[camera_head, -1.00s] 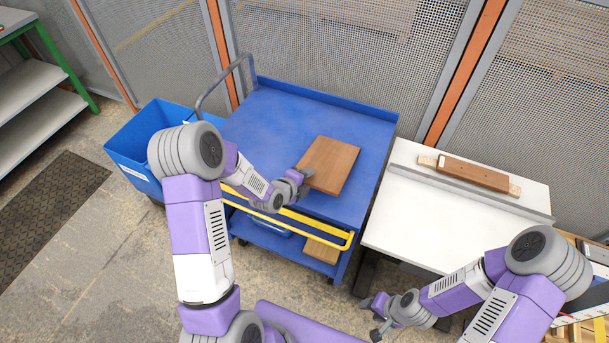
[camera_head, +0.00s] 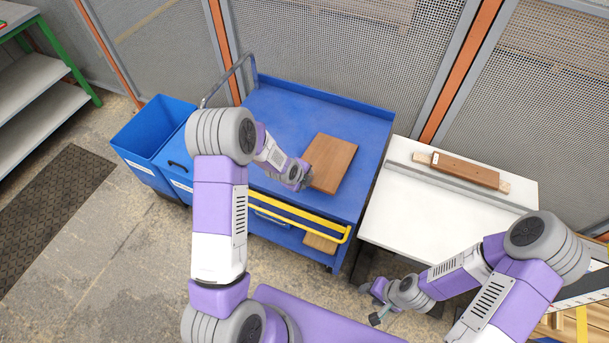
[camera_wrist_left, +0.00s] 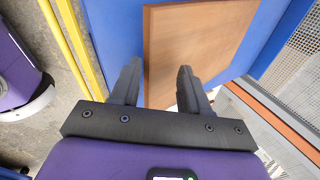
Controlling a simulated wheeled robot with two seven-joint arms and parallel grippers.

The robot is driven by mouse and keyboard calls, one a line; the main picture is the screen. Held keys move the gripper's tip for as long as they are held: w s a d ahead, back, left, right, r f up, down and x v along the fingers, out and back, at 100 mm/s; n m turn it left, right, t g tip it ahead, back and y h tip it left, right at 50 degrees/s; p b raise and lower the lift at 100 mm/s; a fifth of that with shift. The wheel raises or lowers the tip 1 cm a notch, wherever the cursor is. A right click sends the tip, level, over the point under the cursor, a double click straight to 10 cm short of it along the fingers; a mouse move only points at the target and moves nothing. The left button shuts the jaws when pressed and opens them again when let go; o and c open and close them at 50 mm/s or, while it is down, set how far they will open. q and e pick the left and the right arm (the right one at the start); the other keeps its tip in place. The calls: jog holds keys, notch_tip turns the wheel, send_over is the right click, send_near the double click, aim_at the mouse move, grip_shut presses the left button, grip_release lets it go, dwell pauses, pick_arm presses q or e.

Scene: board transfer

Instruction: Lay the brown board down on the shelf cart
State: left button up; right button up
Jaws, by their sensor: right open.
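The brown board (camera_head: 335,160) lies flat, as far as I can tell, on the blue top of the shelf cart (camera_head: 285,115), toward its right side. It also shows in the left wrist view (camera_wrist_left: 205,35). My left gripper (camera_head: 307,176) is at the board's left edge. In the left wrist view its two fingers (camera_wrist_left: 160,68) stand apart, one beside the board's edge and one in front of its face. Whether they touch it cannot be seen. My right gripper (camera_head: 373,305) is open and empty, low in front of the white table.
The white table (camera_head: 440,215) beside the cart carries a brown block (camera_head: 465,170) on a pale strip. Another wooden piece (camera_head: 320,243) lies on the cart's lower shelf. A yellow handle (camera_head: 300,217) runs along the cart front. Blue bins (camera_head: 145,135) stand to the left; mesh fencing is behind.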

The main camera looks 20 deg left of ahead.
pick_arm(q)
jog(key=shift+s+a+r, duration=0.2)
jog(key=shift+s+r, duration=0.1)
jog(key=shift+s, duration=0.45)
jog(key=shift+s+a+r, duration=0.15)
jog(key=shift+s+r, duration=0.15)
jog(key=shift+s, duration=0.45)
jog(key=o, duration=0.6)
jog(key=shift+c, duration=0.2)
notch_tip(320, 180, up, 8)
jog(key=s+p, duration=0.1)
jog(key=p, duration=0.3)
jog(key=shift+s+a+f+p, duration=0.2)
jog(key=shift+p, duration=0.1)
